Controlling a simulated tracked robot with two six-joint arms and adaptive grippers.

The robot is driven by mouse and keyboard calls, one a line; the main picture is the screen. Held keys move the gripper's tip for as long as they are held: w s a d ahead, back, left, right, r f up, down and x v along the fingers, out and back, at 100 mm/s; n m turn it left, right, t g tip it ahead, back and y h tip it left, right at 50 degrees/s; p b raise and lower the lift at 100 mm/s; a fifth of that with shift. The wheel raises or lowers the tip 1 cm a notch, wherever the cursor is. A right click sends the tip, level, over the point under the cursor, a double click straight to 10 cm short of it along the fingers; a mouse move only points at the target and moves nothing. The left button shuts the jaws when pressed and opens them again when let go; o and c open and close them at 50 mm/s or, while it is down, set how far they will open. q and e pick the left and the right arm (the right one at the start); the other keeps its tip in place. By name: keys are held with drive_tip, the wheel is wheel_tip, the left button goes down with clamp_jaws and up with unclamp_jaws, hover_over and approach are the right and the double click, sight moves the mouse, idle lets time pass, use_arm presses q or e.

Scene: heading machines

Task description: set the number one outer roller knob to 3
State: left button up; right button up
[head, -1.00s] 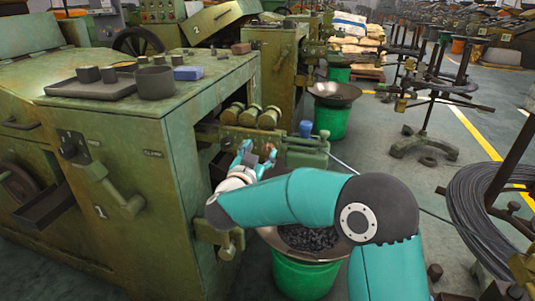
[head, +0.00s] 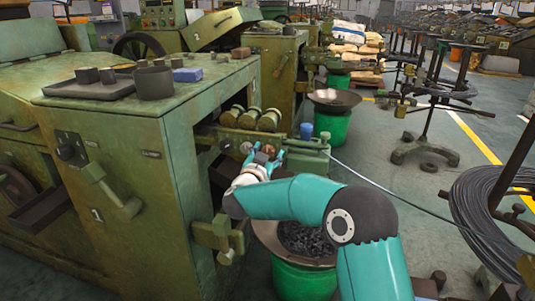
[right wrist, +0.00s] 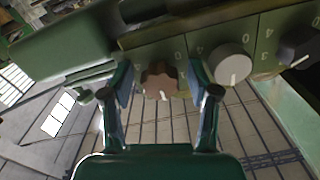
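In the right wrist view a brown knob (right wrist: 160,80) with a white pointer mark sits on the green panel (right wrist: 190,48). Its mark points down in the picture. My right gripper (right wrist: 161,92) is open, with one finger on each side of the brown knob and gaps showing between. A pale grey knob (right wrist: 232,64) and a black knob (right wrist: 297,48) sit to its right, with small digits printed on the panel. In the head view my right gripper (head: 265,158) is at the front of the machine (head: 150,200), below the rollers (head: 268,120). My left gripper is not in view.
A green bucket (head: 303,279) with dark metal pieces in its pan stands below my right arm. A green block with a blue cap (head: 307,131) is right of the rollers. A wire coil (head: 485,210) stands at the right. Grey floor lies between.

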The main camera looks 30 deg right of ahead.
clamp_jaws()
drive_tip(key=shift+f+m+b, duration=0.1)
drive_tip(key=shift+m+b, duration=0.2)
drive_tip(key=m+b, duration=0.3)
drive_tip(key=m, duration=0.2)
drive_tip(key=shift+f, duration=0.1)
drive_tip(key=m+b, duration=0.3)
drive_tip(key=m, duration=0.3)
drive_tip(key=shift+b, duration=0.35)
idle(0.3)
unclamp_jaws()
drive_tip(key=shift+o, duration=0.3)
